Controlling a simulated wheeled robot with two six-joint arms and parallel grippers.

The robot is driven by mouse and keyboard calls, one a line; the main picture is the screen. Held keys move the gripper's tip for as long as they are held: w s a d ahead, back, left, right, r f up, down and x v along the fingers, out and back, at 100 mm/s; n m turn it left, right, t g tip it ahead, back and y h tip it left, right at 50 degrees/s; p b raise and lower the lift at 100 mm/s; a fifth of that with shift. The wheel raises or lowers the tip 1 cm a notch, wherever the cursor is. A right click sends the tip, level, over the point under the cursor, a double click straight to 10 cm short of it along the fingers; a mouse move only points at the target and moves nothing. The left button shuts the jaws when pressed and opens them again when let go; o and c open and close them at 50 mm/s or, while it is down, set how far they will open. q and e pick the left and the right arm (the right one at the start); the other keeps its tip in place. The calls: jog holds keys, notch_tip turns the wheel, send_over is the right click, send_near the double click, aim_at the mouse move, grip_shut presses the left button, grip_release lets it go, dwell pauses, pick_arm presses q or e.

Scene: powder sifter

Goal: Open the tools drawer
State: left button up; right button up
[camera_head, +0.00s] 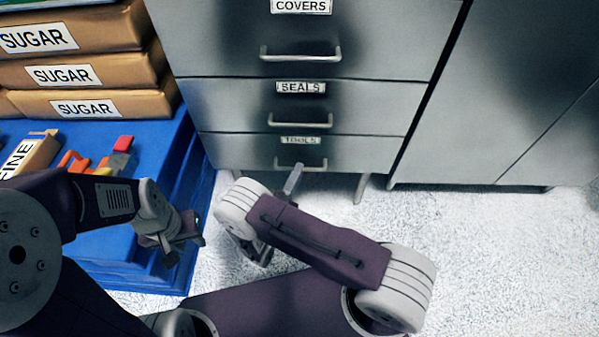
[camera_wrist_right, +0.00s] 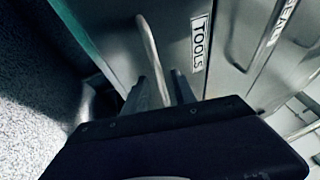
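The grey tools drawer (camera_head: 240,153) is the lowest in the cabinet and is closed, flush with the drawers above. Its metal handle (camera_head: 312,165) is partly covered by my right gripper (camera_head: 293,181). In the right wrist view, the handle (camera_wrist_right: 149,42) runs down between the two fingers of my right gripper (camera_wrist_right: 162,90), beside the TOOLS label (camera_wrist_right: 200,43). The fingers look apart, with some gap around the bar; contact is not clear. My left gripper (camera_head: 184,246) looks open and empty, beside the blue pallet, away from the drawer.
The seals drawer (camera_head: 230,105) and covers drawer (camera_head: 210,40) above are closed. A blue pallet (camera_head: 185,170) with sugar bags (camera_head: 90,75) stands at left. Grey cabinet doors (camera_head: 490,100) stand at right. The pale floor (camera_head: 500,250) in front is clear.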

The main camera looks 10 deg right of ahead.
jog(key=shift+x, duration=1.05)
grip_shut()
dwell(0.6)
